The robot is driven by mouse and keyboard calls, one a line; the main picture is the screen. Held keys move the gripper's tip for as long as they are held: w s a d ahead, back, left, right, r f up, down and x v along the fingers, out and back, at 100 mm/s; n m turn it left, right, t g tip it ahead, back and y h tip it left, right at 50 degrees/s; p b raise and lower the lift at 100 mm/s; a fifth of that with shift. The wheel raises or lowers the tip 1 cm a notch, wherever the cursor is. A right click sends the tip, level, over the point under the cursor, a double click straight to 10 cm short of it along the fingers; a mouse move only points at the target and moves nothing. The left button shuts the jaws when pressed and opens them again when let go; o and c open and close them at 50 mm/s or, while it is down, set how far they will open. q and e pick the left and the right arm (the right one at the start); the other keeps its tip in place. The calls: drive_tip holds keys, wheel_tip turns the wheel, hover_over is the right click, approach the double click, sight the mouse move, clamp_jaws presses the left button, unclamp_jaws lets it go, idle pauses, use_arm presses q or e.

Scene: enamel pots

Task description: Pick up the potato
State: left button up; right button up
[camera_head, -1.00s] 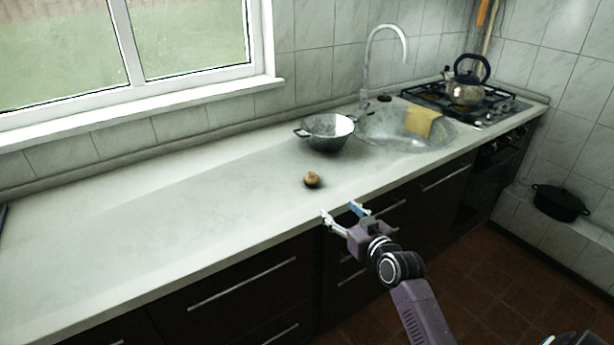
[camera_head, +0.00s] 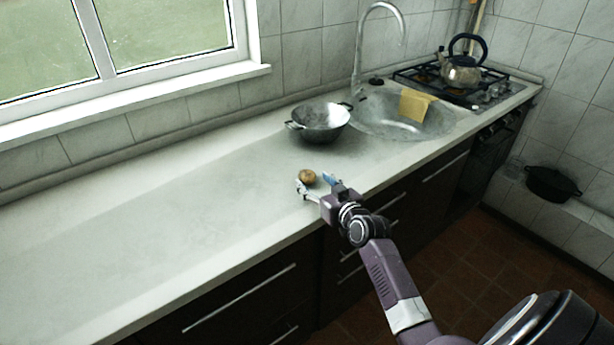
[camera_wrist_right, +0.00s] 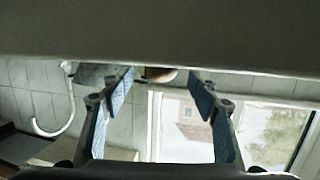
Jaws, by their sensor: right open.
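The potato (camera_head: 307,176) is a small brown round lump lying on the pale countertop, in front of the metal colander. My right gripper (camera_head: 315,182) is open at the counter's front edge, its fingertips close to the potato's near side. I cannot tell whether they touch it. In the right wrist view, which looks upside down, the open fingers (camera_wrist_right: 162,85) are spread apart with nothing between them. The potato (camera_wrist_right: 160,74) shows there as a brown shape just beyond the fingertips, partly cut off by the counter surface. My left gripper is not in view.
A metal colander (camera_head: 320,122) stands behind the potato. A round sink (camera_head: 375,122) with a yellow cloth (camera_head: 415,104) and a tap is to its right. A kettle (camera_head: 461,72) sits on the stove. The counter (camera_head: 150,235) to the left is bare.

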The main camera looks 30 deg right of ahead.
sight(311, 179)
drive_tip(key=x, duration=0.3)
drive_tip(key=shift+a, duration=0.1)
drive_tip(key=shift+w, duration=0.15)
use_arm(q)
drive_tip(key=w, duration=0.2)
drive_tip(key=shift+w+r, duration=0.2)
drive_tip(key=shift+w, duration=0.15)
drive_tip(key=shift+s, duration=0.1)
use_arm(e)
drive_tip(key=shift+c, duration=0.7)
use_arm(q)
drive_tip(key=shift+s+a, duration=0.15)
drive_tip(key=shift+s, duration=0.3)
use_arm(e)
drive_tip(key=c, duration=1.1)
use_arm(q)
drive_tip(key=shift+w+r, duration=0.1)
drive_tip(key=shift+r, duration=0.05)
use_arm(e)
wheel_tip(311, 179, up, 20)
use_arm(q)
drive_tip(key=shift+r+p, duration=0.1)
drive_tip(key=shift+p, duration=0.2)
